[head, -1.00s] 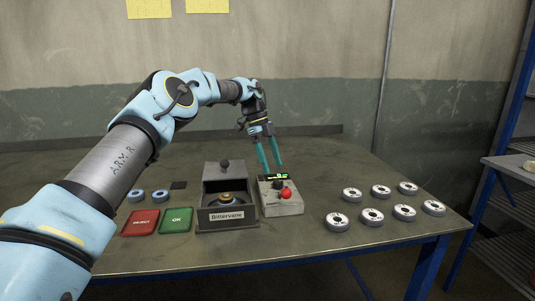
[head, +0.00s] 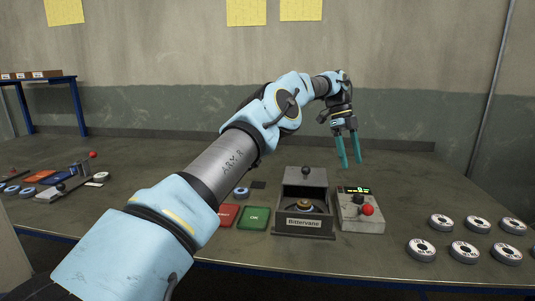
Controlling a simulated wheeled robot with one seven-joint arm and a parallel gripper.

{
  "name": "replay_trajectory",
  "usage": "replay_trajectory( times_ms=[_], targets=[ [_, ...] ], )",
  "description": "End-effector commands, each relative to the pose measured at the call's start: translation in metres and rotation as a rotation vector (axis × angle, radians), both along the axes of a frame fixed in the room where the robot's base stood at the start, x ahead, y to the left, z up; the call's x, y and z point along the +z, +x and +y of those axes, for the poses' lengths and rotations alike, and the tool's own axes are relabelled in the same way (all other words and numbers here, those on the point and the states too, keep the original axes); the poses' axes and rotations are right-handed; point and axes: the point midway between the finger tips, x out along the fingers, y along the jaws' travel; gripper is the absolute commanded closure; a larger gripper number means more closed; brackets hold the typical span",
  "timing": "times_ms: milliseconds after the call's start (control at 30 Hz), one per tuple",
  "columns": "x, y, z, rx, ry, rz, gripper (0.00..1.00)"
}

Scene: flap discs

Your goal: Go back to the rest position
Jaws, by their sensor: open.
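My gripper (head: 348,163) is open and empty. It hangs in the air with its teal fingers pointing down, above and behind the grey control box (head: 361,222). The box has a lit display, a dark knob and a red ball-topped part. Left of it stands the dark box labelled "Bittervane" (head: 304,222), with its lid raised and a brass-coloured round part inside. My arm crosses the picture from the lower left and hides part of the table.
A green OK pad (head: 254,218) and a red pad (head: 228,214) lie left of the box. Several flap discs (head: 464,251) lie at the right. More items, including a lever device (head: 68,186), are on the left. A blue shelf (head: 38,79) stands behind.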

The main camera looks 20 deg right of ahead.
Motion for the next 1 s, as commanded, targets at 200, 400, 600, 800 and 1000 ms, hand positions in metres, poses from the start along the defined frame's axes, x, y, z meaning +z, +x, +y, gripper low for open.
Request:
replay_trajectory(
  times_ms=[200,400,600,800,1000],
  targets=[
    [0.006,0.006,0.011,0.090,0.037,-0.026,0.29],
    [0.012,0.022,0.058,0.409,0.143,-0.096,0.29],
    [0.005,0.035,0.140,0.820,0.242,-0.145,0.29],
    [-0.007,0.030,0.245,1.279,0.317,-0.162,0.29],
    [-0.022,-0.002,0.361,1.778,0.362,-0.137,0.29]
  ],
)
